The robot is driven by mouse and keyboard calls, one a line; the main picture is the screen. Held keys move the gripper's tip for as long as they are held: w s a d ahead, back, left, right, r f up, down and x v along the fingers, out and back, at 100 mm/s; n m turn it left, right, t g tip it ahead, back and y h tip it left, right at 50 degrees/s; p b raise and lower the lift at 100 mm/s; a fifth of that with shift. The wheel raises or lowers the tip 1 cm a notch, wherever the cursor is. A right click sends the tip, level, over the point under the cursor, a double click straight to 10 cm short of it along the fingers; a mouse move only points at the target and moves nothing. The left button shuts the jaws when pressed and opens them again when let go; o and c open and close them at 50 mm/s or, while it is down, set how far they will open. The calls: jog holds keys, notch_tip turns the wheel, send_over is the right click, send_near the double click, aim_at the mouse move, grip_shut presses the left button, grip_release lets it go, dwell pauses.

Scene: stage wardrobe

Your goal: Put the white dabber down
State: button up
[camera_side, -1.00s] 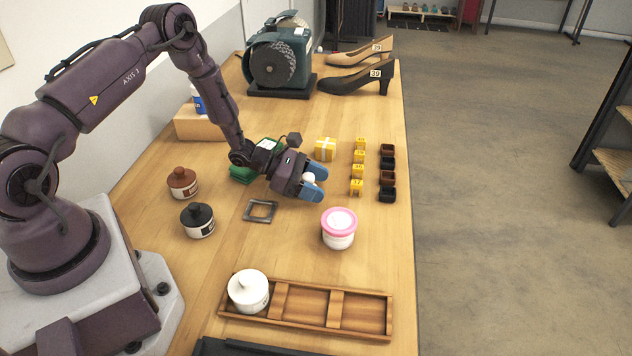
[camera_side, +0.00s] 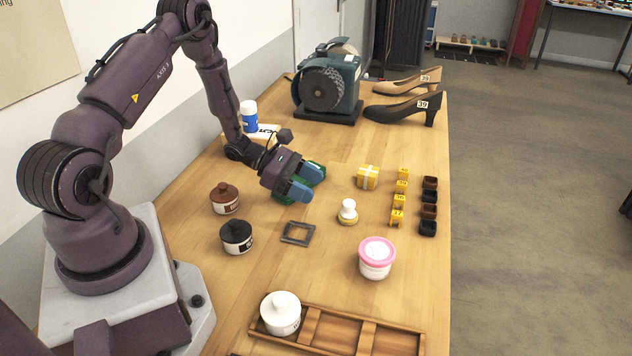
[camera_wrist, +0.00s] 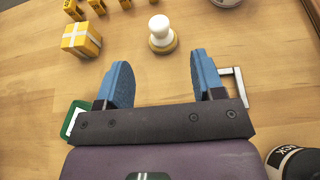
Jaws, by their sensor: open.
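The white dabber (camera_side: 348,210) stands upright on the wooden bench, its white knob above a tan round base. In the wrist view the dabber (camera_wrist: 161,33) is ahead of the fingertips, in line with the gap between them and apart from both. My gripper (camera_side: 308,183) has its blue fingers spread, with nothing between them. It is to the left of the dabber in the side view, low over the bench. The open fingers (camera_wrist: 160,68) also show in the wrist view.
A yellow box (camera_side: 367,177) stands behind the dabber, yellow number blocks (camera_side: 397,218) to its right. A pink-lidded jar (camera_side: 376,258) and a grey square frame (camera_side: 298,232) are nearer the front. A wooden tray (camera_side: 390,340) holds a white jar (camera_side: 281,313). A green object (camera_side: 318,168) is partly hidden behind my gripper.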

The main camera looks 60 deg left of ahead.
jog(key=s+d+r+m+g+y, duration=0.1)
jog(key=s+d+r+m+g, duration=0.1)
jog(key=d+r+m+g, duration=0.45)
jog(key=s+d+r+m+g, duration=0.15)
jog(key=d+r+m, duration=0.25)
jog(key=r+m, duration=0.5)
jog(key=s+d+r+m+t+y, duration=0.2)
jog(key=s+r+m+t+y, duration=0.2)
jog(key=s+r+m+y, duration=0.4)
jog(key=s+r+m, duration=0.3)
jog(key=s+r, duration=0.3)
jog(key=s, duration=0.1)
jog(key=shift+d+y, duration=0.15)
jog(key=shift+y, duration=0.15)
